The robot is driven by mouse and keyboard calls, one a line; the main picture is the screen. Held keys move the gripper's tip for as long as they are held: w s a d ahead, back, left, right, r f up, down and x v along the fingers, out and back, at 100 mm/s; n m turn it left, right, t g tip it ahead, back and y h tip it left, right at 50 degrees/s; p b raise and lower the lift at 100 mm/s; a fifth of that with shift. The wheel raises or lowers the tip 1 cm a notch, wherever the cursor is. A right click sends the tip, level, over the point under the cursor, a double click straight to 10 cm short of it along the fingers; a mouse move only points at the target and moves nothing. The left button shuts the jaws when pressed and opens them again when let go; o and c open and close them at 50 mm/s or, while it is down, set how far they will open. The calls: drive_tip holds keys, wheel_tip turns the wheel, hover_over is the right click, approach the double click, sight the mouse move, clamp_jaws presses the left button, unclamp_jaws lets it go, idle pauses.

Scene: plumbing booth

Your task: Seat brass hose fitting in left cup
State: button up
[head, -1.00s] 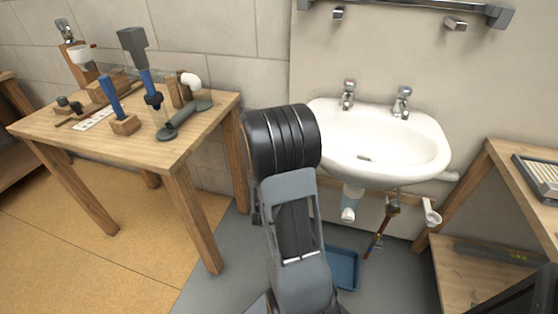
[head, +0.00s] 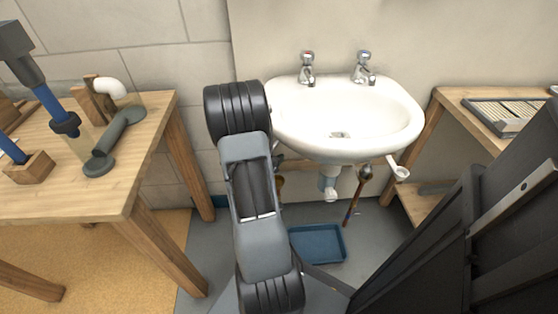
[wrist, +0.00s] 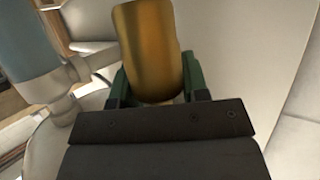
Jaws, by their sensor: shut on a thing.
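In the wrist view, a brass-coloured cylinder, the hose fitting (wrist: 148,45), stands between the green fingers of my gripper (wrist: 156,88). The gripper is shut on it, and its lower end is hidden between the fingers. In the head view, my arm covers the gripper, left of and below the white sink (head: 345,125). A small white cup (head: 398,172) shows under the sink's right side. I cannot make out a left cup; the area under the sink's left side is mostly behind my arm.
A drain trap (head: 328,182) and a hanging pipe (head: 356,195) are under the sink. A blue tray (head: 318,245) lies on the floor below. A wooden table (head: 110,190) with tools stands left; a bench (head: 440,112) stands right. A dark panel fills the lower right.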

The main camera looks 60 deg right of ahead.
drive_tip(key=shift+m+g, duration=0.5)
drive_tip(key=shift+g, duration=0.1)
drive_tip(key=shift+s+d+f+b, duration=0.2)
drive_tip(key=shift+s+f+b, duration=0.1)
drive_tip(key=shift+f+b, duration=0.85)
drive_tip(key=shift+s+d+f+b, duration=0.15)
drive_tip(key=shift+s+f+b, duration=0.2)
drive_tip(key=shift+f+b, duration=0.8)
drive_tip(key=shift+s+d+f+b, duration=0.25)
drive_tip(key=shift+f+b, duration=0.5)
drive_tip(key=shift+f, duration=0.75)
drive_tip(key=o, duration=1.1)
drive_tip(key=shift+a, duration=0.1)
drive_tip(key=p+v, duration=0.5)
drive_tip(key=v, duration=0.8)
drive_tip(key=shift+a+r, duration=0.25)
drive_tip(key=shift+a, duration=0.1)
